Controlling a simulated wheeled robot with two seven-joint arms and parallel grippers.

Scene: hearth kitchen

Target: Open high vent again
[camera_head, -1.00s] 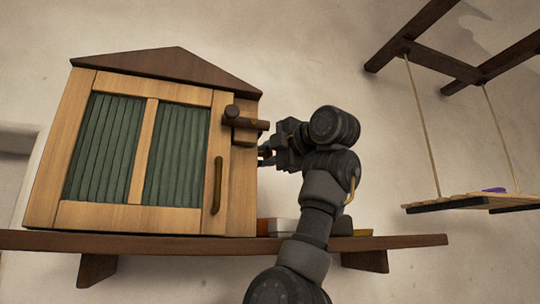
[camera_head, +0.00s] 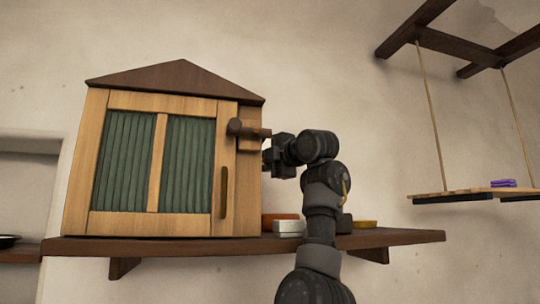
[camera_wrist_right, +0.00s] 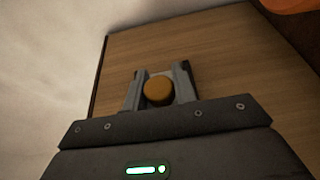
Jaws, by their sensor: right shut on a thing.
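A wooden cabinet (camera_head: 157,160) with green slatted door panels and a dark peaked top stands on a wall shelf, its door shut. A dark latch bar (camera_head: 250,131) lies across the door's right edge, above a vertical handle (camera_head: 223,192). My right gripper (camera_head: 267,157) is at the cabinet's right side. In the right wrist view, its fingers are shut on a round orange knob (camera_wrist_right: 158,89) in front of the cabinet's wooden side (camera_wrist_right: 225,55). The knob and any vent it belongs to are hidden in the head view. My left gripper is not in view.
The dark shelf (camera_head: 180,244) carries a white block (camera_head: 289,228), an orange thing (camera_head: 275,218) and a yellow thing (camera_head: 364,224) near my right arm. A hanging board (camera_head: 460,194) with a purple thing (camera_head: 503,183) is at the right.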

